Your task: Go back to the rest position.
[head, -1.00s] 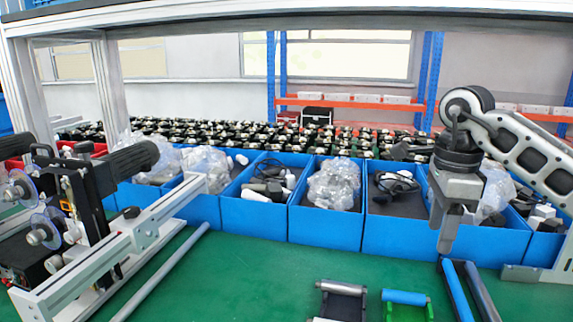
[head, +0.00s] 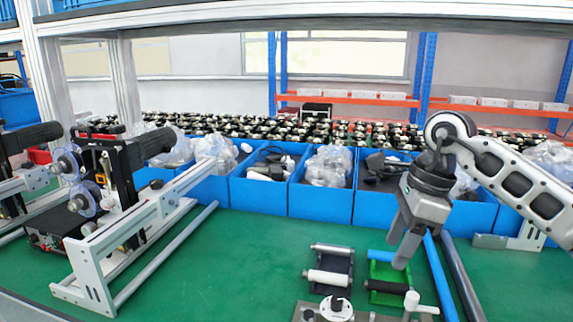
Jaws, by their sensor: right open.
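My right gripper (head: 403,243) comes in from the right on a grey and white arm. It hangs over the green table in front of the blue bins, with its fingers pointing down and slightly left. Nothing shows between its fingers. It is open, and it is near the blue and dark rods and the green roller holder (head: 385,272). My left gripper does not show in the head view.
A row of blue bins (head: 320,203) with bagged parts stands along the back of the green table (head: 235,262). A metal frame machine (head: 150,215) stands at left. A dark roller holder (head: 330,268) and a metal fixture (head: 335,308) are at the front. The table's middle left is clear.

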